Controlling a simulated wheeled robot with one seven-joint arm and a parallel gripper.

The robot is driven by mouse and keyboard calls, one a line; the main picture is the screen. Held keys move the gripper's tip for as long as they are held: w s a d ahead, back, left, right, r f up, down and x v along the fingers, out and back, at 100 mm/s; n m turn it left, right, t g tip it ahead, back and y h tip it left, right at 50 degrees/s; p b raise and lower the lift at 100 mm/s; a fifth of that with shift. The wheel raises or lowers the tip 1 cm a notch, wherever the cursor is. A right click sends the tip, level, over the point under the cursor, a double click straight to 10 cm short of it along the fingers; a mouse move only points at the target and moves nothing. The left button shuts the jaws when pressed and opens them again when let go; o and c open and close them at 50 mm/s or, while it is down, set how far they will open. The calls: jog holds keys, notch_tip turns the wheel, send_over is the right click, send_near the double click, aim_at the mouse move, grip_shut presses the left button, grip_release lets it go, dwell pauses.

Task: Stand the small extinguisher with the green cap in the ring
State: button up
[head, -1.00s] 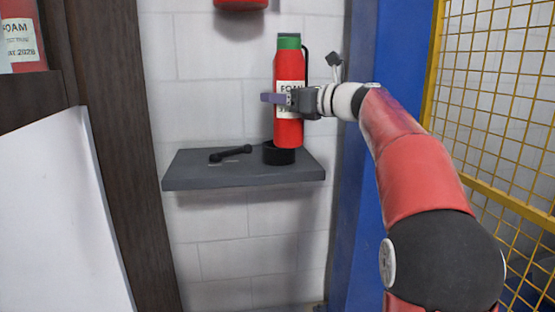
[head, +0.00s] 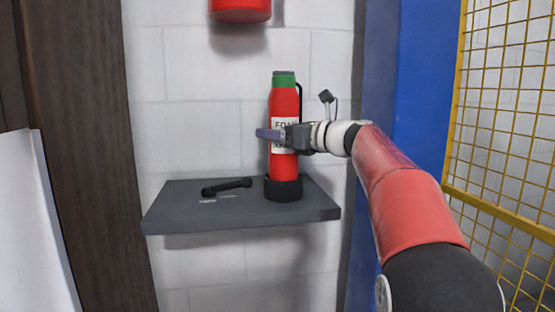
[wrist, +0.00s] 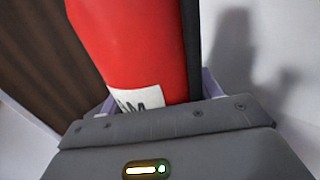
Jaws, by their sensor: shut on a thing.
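The small red extinguisher (head: 284,103) with the green cap (head: 284,79) stands upright over the black ring (head: 284,190) on the grey shelf. Its lower end appears to be inside the ring, whose front wall hides the base. My gripper (head: 277,134) is shut on the extinguisher's body at its white label, coming from the right. In the wrist view the red body (wrist: 135,45) fills the space between the fingers, with part of the label showing. Most of the fingers are hidden there.
A black handle-like bar (head: 227,187) lies on the grey shelf (head: 180,215), left of the ring. Another red object (head: 240,8) hangs on the wall above. A blue post (head: 415,90) and yellow mesh (head: 500,130) stand at right.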

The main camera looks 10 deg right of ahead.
aim_at(278, 148)
jog(key=shift+s+f+b, duration=0.1)
jog(key=shift+f+b, duration=0.65)
jog(key=shift+f, duration=1.05)
jog(key=shift+f, duration=0.1)
jog(key=o, duration=1.7)
jog(key=shift+f, duration=0.15)
